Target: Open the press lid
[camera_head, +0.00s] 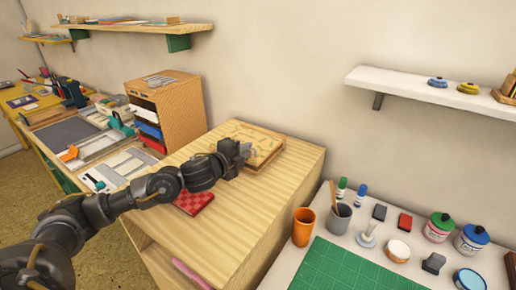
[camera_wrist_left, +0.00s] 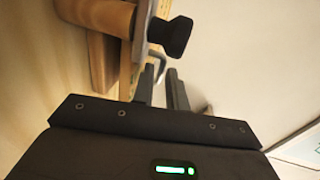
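The press (camera_head: 262,136) is a light wooden block with a flat top on the wooden cabinet, against the wall. Its lid looks down flat, though my gripper hides part of its near side. My left gripper (camera_head: 243,152) is at the press's near left edge. In the left wrist view its two dark fingers (camera_wrist_left: 162,82) stand a little apart with a narrow gap. A black knob (camera_wrist_left: 178,37) on a grey metal part is close by them, beside a brown wooden piece (camera_wrist_left: 95,14). I cannot tell whether the fingers touch the press. My right gripper is not in view.
The cabinet top (camera_head: 240,205) has free room in front of the press, with a red checkered pad (camera_head: 194,201) at left. A wooden drawer organizer (camera_head: 178,105) stands behind left. The white table right holds an orange cup (camera_head: 303,228), bottles and a green mat (camera_head: 345,268).

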